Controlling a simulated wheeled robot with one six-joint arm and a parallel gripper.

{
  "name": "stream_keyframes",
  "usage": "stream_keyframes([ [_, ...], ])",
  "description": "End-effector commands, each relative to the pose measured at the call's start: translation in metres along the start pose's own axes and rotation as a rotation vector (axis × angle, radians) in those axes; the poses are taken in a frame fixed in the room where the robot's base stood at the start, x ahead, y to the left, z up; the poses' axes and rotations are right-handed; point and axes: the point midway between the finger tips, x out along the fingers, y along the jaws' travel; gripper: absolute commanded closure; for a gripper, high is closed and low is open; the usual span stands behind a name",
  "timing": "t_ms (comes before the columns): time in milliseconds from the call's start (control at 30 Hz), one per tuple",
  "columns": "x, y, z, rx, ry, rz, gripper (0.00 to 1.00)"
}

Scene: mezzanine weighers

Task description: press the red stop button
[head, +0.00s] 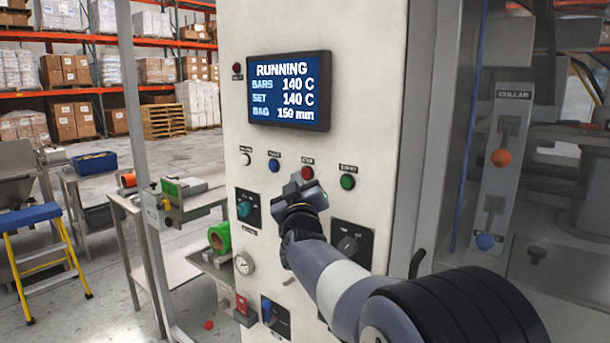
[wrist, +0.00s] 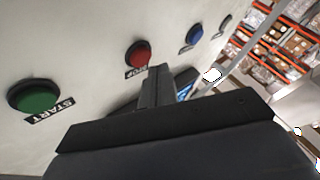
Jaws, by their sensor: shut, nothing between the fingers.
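The red stop button (head: 307,173) is on the cream machine panel, in a row below the screen, between a blue and a green button. In the wrist view the red button (wrist: 138,54) is above my fingertips, with its label partly hidden by them. My gripper (head: 300,187) is shut and empty, just below the red button in the head view. In the wrist view my gripper (wrist: 158,72) points toward the panel near the label. I cannot tell whether the fingertips touch the panel; they do not cover the red cap.
The screen (head: 289,91) reads RUNNING. A green start button (head: 347,182) is right of the red one, a blue button (head: 274,165) and a white button (head: 245,159) left. A knob (head: 347,245) sits below. A grey post stands right of the panel.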

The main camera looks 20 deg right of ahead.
Motion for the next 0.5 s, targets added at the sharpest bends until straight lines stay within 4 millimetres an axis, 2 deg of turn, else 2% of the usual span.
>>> stream_keyframes([
  [500, 0.0061, 0.0045, 0.0043, 0.000, 0.000, 0.000, 1.00],
])
